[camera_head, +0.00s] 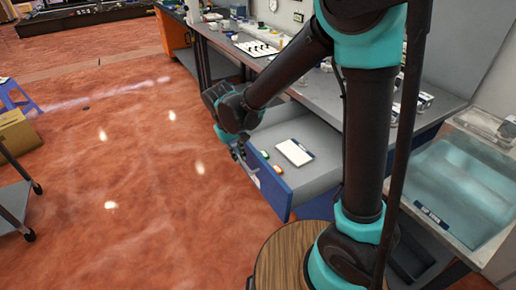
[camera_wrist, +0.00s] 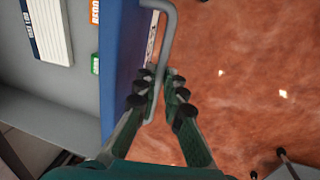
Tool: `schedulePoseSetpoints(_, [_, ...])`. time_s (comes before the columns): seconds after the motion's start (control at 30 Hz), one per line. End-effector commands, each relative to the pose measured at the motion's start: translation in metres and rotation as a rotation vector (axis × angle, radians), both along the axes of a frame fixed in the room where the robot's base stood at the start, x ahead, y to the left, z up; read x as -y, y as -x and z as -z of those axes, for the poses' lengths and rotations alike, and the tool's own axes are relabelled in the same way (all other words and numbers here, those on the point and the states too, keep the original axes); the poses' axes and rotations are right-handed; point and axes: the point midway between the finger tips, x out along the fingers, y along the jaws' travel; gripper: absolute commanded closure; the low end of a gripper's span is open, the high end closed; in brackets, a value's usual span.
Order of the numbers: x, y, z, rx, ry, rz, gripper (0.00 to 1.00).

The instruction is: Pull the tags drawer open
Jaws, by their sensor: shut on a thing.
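The blue-fronted drawer (camera_head: 275,192) stands well out from under the grey counter, with its grey inside showing. A white block with a dark label strip (camera_head: 294,152), which I take to be tags, lies in it with small green and orange items (camera_head: 278,170). My gripper (camera_head: 240,151) is at the drawer front. In the wrist view, the grey bar handle (camera_wrist: 170,30) runs between the fingers of my gripper (camera_wrist: 161,95), which are shut on it. The blue drawer front (camera_wrist: 122,50) is just left of the fingers. The label on the front is partly hidden by the handle.
The grey counter (camera_head: 225,42) above holds a white board with dark pieces (camera_head: 257,48). A translucent bin (camera_head: 455,190) stands at the right. A round wooden top (camera_head: 285,255) is near the drawer's near end. The red floor left of the drawer is clear.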

Motion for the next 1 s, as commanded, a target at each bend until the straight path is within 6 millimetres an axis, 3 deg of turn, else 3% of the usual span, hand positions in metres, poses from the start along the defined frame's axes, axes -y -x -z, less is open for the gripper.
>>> schedulePoseSetpoints(0.2, [-0.044,0.029,0.000,-0.001,-0.001,-0.006,1.00])
schedulePoseSetpoints(0.4, [-0.069,0.046,0.000,-0.001,-0.001,-0.003,1.00])
schedulePoseSetpoints(0.63, [-0.082,0.054,0.000,-0.001,-0.001,-0.002,1.00])
schedulePoseSetpoints(1.0, [-0.084,0.055,0.000,-0.001,-0.001,0.000,1.00])
